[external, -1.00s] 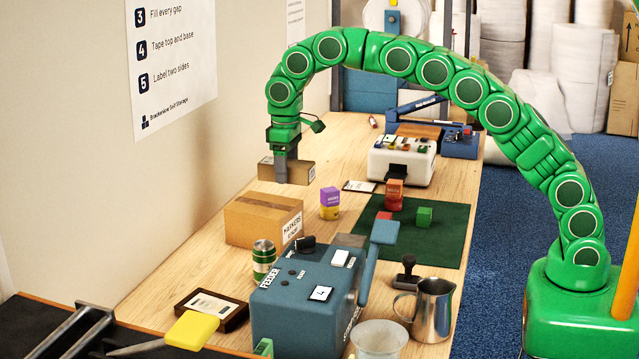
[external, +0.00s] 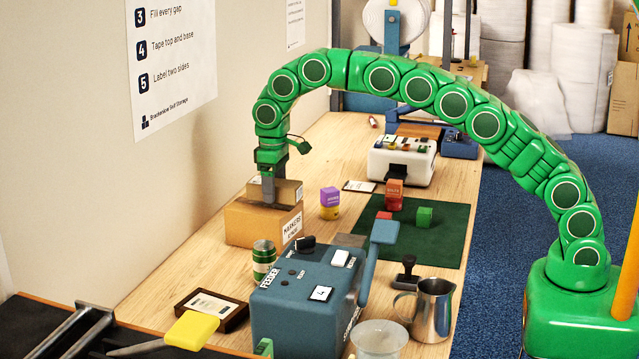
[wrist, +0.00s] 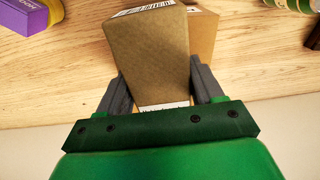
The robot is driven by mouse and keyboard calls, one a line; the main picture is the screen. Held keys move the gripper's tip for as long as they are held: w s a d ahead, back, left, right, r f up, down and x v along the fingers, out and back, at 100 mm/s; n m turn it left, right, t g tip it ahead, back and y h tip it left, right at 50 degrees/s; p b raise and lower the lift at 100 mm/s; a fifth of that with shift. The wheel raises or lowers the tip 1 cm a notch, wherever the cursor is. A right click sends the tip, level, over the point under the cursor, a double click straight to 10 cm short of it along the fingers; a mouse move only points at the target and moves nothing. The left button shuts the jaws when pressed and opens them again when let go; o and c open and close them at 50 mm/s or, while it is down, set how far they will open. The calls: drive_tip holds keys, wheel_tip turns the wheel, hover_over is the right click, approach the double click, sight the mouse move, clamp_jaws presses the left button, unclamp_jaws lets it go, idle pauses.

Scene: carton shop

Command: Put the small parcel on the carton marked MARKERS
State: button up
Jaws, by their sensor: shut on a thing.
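The small parcel (external: 287,190) is a brown box held at the top of the carton marked MARKERS (external: 252,225). My gripper (external: 268,192) points down and is shut on the parcel. In the wrist view the parcel (wrist: 148,55) sits between the two grey fingers of my gripper (wrist: 160,85), with part of the carton (wrist: 202,35) behind it. The carton stands on the bench near the wall, its white label facing right. The parcel's underside is at or just above the carton's top; I cannot tell whether they touch.
A green can (external: 263,258) and the blue feeder machine (external: 305,300) stand in front of the carton. A purple block on a yellow one (external: 330,196) stands to its right. A green mat (external: 440,235) holds coloured blocks. Bare bench lies behind the carton.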

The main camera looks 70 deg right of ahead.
drive_tip(key=shift+f, duration=0.8)
drive_tip(key=shift+f, duration=0.15)
drive_tip(key=o, duration=1.2)
wheel_tip(320, 180, up, 11)
drive_tip(key=shift+w+r, duration=0.1)
drive_tip(key=shift+r, duration=0.5)
drive_tip(key=shift+r, duration=0.1)
